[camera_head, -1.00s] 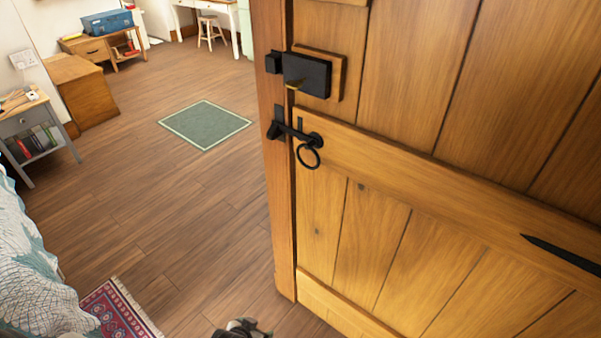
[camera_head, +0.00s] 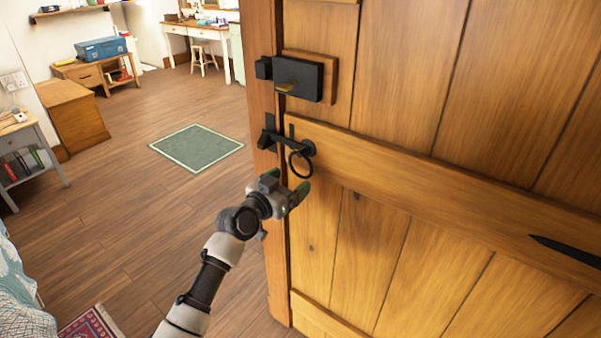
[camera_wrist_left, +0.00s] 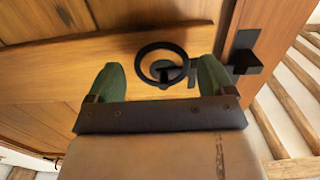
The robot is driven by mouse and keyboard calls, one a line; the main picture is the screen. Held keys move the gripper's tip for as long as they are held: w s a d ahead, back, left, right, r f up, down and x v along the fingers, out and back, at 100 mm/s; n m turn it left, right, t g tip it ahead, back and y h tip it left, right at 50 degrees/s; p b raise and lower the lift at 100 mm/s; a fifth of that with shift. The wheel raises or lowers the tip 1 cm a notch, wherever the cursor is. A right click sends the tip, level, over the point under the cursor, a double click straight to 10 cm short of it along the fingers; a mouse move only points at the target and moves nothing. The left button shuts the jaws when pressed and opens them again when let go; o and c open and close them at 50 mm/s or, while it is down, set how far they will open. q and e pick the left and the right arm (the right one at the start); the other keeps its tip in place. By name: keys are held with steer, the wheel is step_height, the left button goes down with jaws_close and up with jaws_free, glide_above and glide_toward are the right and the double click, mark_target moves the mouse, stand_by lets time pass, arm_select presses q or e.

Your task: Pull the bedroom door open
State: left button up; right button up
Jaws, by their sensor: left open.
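The wooden bedroom door (camera_head: 395,240) fills the right of the head view and stands shut against its frame post (camera_head: 268,90). A black ring handle (camera_head: 301,164) hangs from the latch plate near the door's left edge. The ring also shows in the left wrist view (camera_wrist_left: 162,64). My left gripper (camera_head: 289,190) is just below and left of the ring in the head view. In the left wrist view its two green fingers (camera_wrist_left: 155,82) are apart, with the ring beyond and between them. Nothing is held. My right gripper is out of view.
A black lock box (camera_head: 299,78) sits on the door above the ring. A black latch bar (camera_head: 272,134) reaches to the post. A green mat (camera_head: 197,148) lies on the open floor at left. A bed edge (camera_head: 18,290) and red rug (camera_head: 90,325) are at lower left.

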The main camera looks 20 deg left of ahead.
mark_target(293, 170)
arm_select(q)
steer(key=shift+x, duration=2.5)
steer(key=shift+c, duration=0.5)
steer(key=c, duration=0.8)
steer(key=shift+a+f+m+b, duration=0.2)
steer(key=shift+a+m+b, duration=0.15)
steer(key=shift+b, duration=0.45)
steer(key=shift+w+a+m+b, duration=0.2)
steer(key=shift+a+m+b, duration=0.2)
steer(key=shift+m+b, duration=0.8)
steer(key=shift+w+a+r+m+b, duration=0.1)
steer(key=shift+a+r+m+b, duration=0.15)
steer(key=shift+m+b, duration=0.35)
steer(key=shift+w+a+r+m+b, duration=0.15)
steer(key=shift+a+m+b, duration=0.1)
steer(key=shift+m, duration=0.3)
steer(key=shift+w+a+r+m+b, duration=0.1)
steer(key=shift+a+r+m+b, duration=0.15)
steer(key=shift+m, duration=0.25)
steer(key=shift+c, duration=0.2)
